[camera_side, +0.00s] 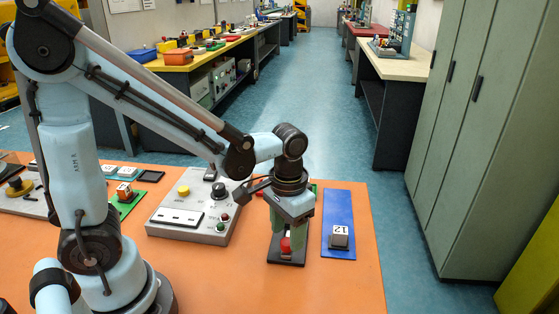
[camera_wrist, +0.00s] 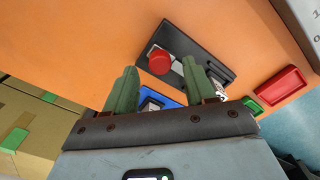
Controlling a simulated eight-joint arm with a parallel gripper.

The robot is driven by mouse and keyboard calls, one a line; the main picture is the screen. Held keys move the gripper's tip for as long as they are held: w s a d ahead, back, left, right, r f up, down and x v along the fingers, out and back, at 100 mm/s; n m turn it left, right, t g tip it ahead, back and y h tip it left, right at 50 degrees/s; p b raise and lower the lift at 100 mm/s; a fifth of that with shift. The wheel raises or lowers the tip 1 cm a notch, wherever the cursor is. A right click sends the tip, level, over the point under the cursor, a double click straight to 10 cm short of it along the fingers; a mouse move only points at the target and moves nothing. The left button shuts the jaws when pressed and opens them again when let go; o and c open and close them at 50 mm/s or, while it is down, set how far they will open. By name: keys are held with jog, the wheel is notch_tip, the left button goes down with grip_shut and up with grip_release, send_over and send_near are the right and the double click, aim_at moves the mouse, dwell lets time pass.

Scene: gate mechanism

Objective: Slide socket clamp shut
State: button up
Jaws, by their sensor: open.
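The socket clamp is a black base plate (camera_side: 287,258) with a red knob (camera_side: 286,245), on the orange table under my gripper (camera_side: 288,242). In the wrist view the base (camera_wrist: 215,70) has a light metal strip along it, and the round red knob (camera_wrist: 159,62) stands near one end. My gripper (camera_wrist: 159,68) has two green fingers, which are open with a gap between them. The knob shows between the fingertips in the wrist view. I cannot tell whether either finger touches it. My gripper hides part of the clamp in the side view.
A blue plate (camera_side: 337,205) with a grey block (camera_side: 339,238) marked 12 lies just right of the clamp. A grey control panel (camera_side: 185,233) with buttons and a knob is to the left. A red part (camera_wrist: 283,87) is near the table edge.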

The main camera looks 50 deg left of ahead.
aim_at(288, 240)
jog(key=shift+f, duration=1.35)
grip_shut()
